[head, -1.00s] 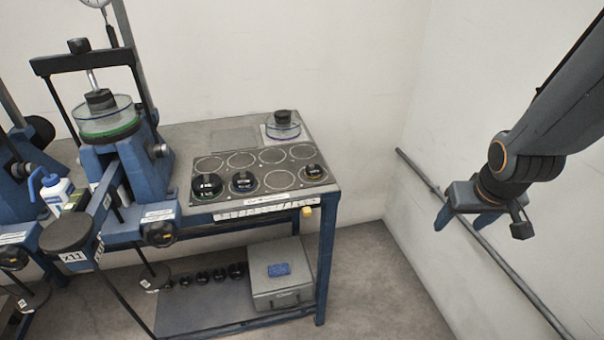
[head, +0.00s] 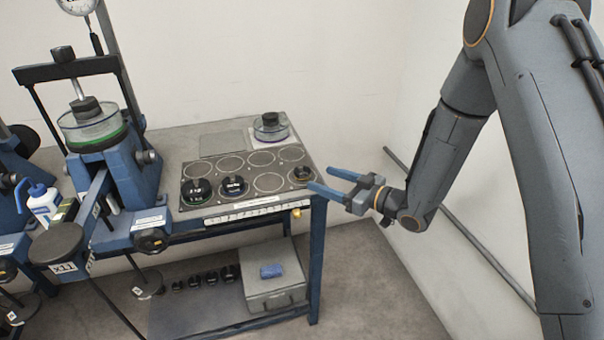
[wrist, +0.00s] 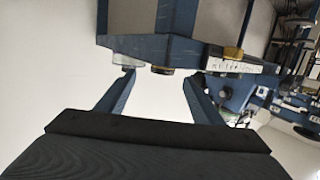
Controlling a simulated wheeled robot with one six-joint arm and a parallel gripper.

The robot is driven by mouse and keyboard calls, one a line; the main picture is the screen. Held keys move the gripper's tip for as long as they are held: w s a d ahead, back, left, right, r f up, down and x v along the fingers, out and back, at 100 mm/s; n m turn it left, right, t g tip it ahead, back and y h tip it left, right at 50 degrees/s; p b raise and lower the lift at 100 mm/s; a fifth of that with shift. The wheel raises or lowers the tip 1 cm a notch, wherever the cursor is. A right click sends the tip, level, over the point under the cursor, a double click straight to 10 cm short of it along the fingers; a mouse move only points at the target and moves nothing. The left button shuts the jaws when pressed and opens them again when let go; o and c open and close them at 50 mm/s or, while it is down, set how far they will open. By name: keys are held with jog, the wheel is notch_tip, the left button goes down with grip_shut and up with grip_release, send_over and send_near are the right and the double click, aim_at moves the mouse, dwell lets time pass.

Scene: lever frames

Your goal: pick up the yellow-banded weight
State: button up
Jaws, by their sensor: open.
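The yellow-banded weight (head: 302,174) is a small dark disc with an orange-yellow band. It sits in the front right ring of the dark weight tray (head: 213,203) on the bench. My gripper (head: 320,179) is open and empty, its two blue fingers pointing left just right of the weight. In the wrist view, the banded weight (wrist: 161,70) shows between and beyond the fingertips (wrist: 159,78). Whether a finger touches it, I cannot tell.
Two larger black weights, one green-banded (head: 197,191) and one beside it (head: 233,188), stand left in the tray's front row. A glass dish with a dark knob (head: 270,127) stands behind. A blue lever frame (head: 128,160) fills the left; the wall is right.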

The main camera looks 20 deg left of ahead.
aim_at(309, 174)
jog(key=x, duration=0.2)
jog(key=p+x, duration=0.1)
jog(key=x, duration=0.1)
jog(key=p+x, duration=0.1)
jog(key=x, duration=0.1)
jog(key=shift+s+a+r, duration=0.2)
jog(key=shift+s, duration=0.15)
jog(key=shift+w+a+f+p, duration=0.1)
jog(key=shift+w+a+p, duration=0.1)
jog(key=shift+p, duration=0.1)
jog(key=shift+c, duration=0.2)
jog(key=c, duration=1.1)
